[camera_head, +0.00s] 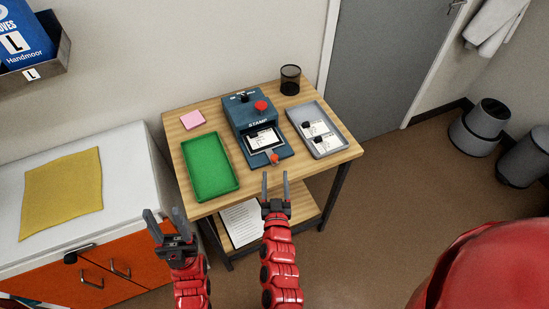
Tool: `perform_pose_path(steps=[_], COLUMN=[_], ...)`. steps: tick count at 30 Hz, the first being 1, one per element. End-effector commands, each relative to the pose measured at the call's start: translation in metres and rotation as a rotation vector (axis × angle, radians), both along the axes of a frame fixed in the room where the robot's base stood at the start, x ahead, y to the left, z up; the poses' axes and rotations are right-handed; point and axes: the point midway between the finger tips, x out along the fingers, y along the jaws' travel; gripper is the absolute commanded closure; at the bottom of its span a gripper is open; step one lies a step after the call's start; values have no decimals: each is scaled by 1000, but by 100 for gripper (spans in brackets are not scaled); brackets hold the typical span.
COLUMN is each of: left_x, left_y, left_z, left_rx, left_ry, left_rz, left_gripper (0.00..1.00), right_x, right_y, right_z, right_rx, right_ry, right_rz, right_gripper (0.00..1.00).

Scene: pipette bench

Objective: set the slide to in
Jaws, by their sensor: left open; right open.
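The blue stamp machine (241,114) stands on the wooden table, with a red button and a dark knob on top. At its front is a slide (264,140) carrying a white card, with an orange-red knob (274,158) at its front end. The slide appears to stick out toward me; its exact position is hard to tell. My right gripper (276,182) is open and empty, just in front of the table edge and below the knob, apart from it. My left gripper (164,222) is open and empty, further left, in front of the gap between cabinet and table.
A green tray (210,192) lies left of the machine and a grey tray (340,147) with cards lies right. Pink notes (192,119) and a black mesh cup (290,80) sit at the back. A white cabinet (128,160) stands at left.

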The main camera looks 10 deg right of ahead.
Motion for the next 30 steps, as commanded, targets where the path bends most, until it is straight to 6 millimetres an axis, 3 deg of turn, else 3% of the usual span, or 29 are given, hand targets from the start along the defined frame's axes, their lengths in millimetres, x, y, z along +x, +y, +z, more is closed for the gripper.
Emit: perform_pose_path(steps=[1,6,12,25,30], left_x=[0,0,0,0,0], left_y=[0,0,0,0,0], left_z=[11,25,33,33,32], left_rx=[0,0,0,0,0], left_ry=[0,0,0,0,0], left_rz=[0,0,0,0,0], left_gripper=[50,50,50,50,50], right_x=[-15,-55,-81,-87,-80], right_y=[3,8,12,12,-6], right_z=[3,1,0,-1,29], right_rx=[-1,0,0,0,-13], right_ry=[9,9,5,-1,-132], right_rz=[4,4,2,1,-26], right_gripper=[39,39,39,39,39])
